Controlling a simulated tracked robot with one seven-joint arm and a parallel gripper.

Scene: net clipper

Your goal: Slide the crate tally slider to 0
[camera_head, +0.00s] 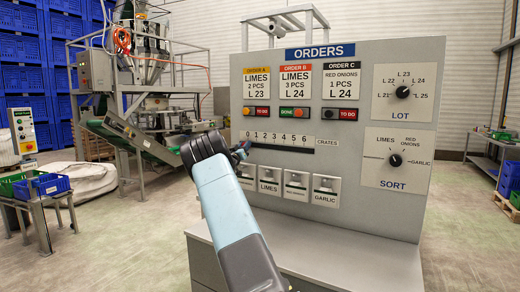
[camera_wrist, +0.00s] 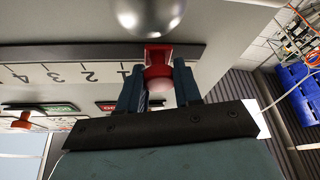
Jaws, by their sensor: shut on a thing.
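The crate tally scale (camera_head: 284,139) runs from 0 at left to 6 at right on the grey panel, with a dark slot (camera_head: 290,148) under the numbers. My gripper (camera_wrist: 158,82) is shut on the red slider knob (camera_wrist: 157,60), one finger on each side. The wrist view shows the scale upside down, with 1, 2, 3 and 4 to the left of the knob. The knob sits beyond the 1, at about the 0 place, near the slot's end. The 0 mark is hidden there by the fingers. In the head view my gripper (camera_head: 240,150) covers the slot's left end.
Dispenser boxes (camera_head: 297,185) stick out below the slot. Coloured order buttons (camera_head: 293,114) sit above it. The LOT dial (camera_head: 402,92) and SORT dial (camera_head: 395,160) are at right. A round silvery part (camera_wrist: 150,14) is close to the knob in the wrist view.

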